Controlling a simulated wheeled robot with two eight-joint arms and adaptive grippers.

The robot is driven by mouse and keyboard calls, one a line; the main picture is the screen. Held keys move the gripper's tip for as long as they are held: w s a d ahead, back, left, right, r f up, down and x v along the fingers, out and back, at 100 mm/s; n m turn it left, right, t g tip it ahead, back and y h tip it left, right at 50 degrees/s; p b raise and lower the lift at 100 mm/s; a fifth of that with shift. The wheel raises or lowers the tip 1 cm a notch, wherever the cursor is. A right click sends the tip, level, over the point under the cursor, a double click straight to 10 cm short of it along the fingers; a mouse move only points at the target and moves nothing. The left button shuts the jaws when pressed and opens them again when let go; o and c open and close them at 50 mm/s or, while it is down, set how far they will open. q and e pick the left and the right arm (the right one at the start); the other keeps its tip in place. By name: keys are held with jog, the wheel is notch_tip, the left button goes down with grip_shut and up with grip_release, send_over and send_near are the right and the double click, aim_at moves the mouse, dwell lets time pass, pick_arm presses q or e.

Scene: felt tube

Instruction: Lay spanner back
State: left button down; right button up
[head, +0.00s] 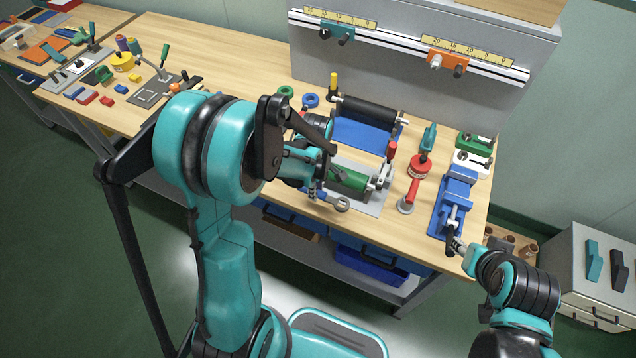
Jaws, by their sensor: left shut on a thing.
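The spanner (339,202) shows in the head view at the front of the bench, with a grey ring end and a bluish shaft. My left gripper (316,186) is shut on its other end, which the fingers partly hide. The spanner lies over or just above the front edge of the grey plate (371,208) that bears a green roller (348,181). I cannot tell whether it touches the bench. My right gripper (453,243) is at the bench's front right, by the front end of the blue vise (456,197). Its fingers are too small to judge.
A black roller (368,115) on a blue plate (365,133) stands behind the green one. A red-and-grey tool (411,193) stands between the green roller and the vise. A grey panel (405,75) with yellow scales rises at the back. Bare wood (235,62) lies at the back left.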

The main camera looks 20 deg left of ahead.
aim_at(317, 205)
pick_arm(q)
jog(key=shift+w+f+b, duration=0.25)
jog(key=shift+f+b, duration=0.3)
jog(key=shift+f, duration=0.5)
jog(key=shift+f+b, duration=0.4)
jog(key=shift+f, duration=0.15)
jog(key=shift+f+b, duration=0.6)
jog(key=shift+f, duration=0.35)
jog(key=shift+f+b, duration=0.55)
jog(key=shift+b, duration=0.05)
jog(key=shift+s+f+b, duration=0.1)
jog(key=shift+f+b, duration=0.1)
jog(key=shift+b, duration=0.1)
jog(key=c, duration=1.3)
grip_release()
jog(key=shift+o, duration=0.2)
